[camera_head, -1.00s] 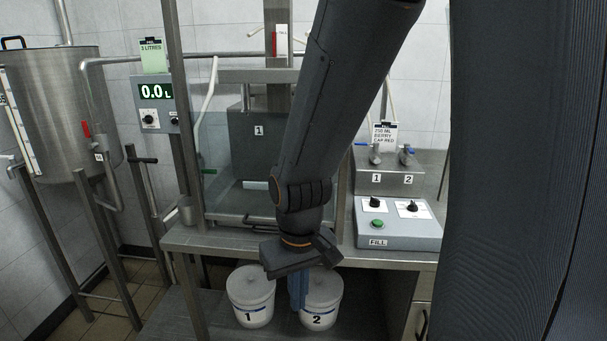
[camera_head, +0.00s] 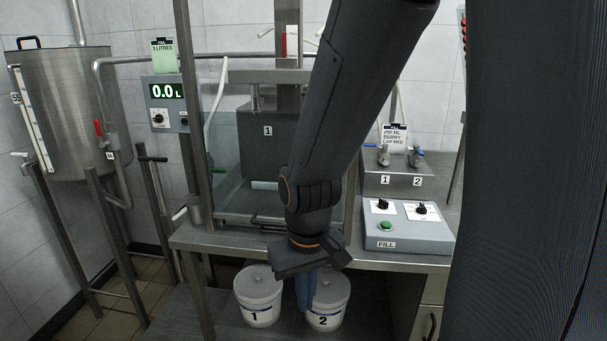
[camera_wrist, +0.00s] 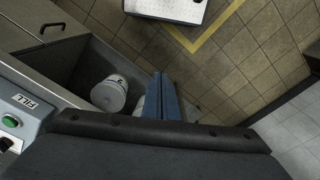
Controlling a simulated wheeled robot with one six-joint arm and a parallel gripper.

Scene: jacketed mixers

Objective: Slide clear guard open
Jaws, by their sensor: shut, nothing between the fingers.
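The clear guard (camera_head: 226,160) is a faintly tinted, see-through panel in the steel frame, left of my arm in the head view. A dark bar handle (camera_head: 264,221) shows at the frame's bottom edge; my arm hides the panel's right part. My gripper (camera_head: 306,292) hangs below and right of that handle, in front of the bench edge, pointing down. Its blue fingers are together and empty, not touching the guard. In the wrist view the fingers (camera_wrist: 166,100) are closed over the floor; the guard is not seen there.
Two white tubs, 1 (camera_head: 258,296) and 2 (camera_head: 327,301), stand on the low shelf, near my gripper. The FILL control box (camera_head: 406,227) and valve block (camera_head: 398,184) sit on the bench to the right. A steel tank (camera_head: 66,110) stands at the left.

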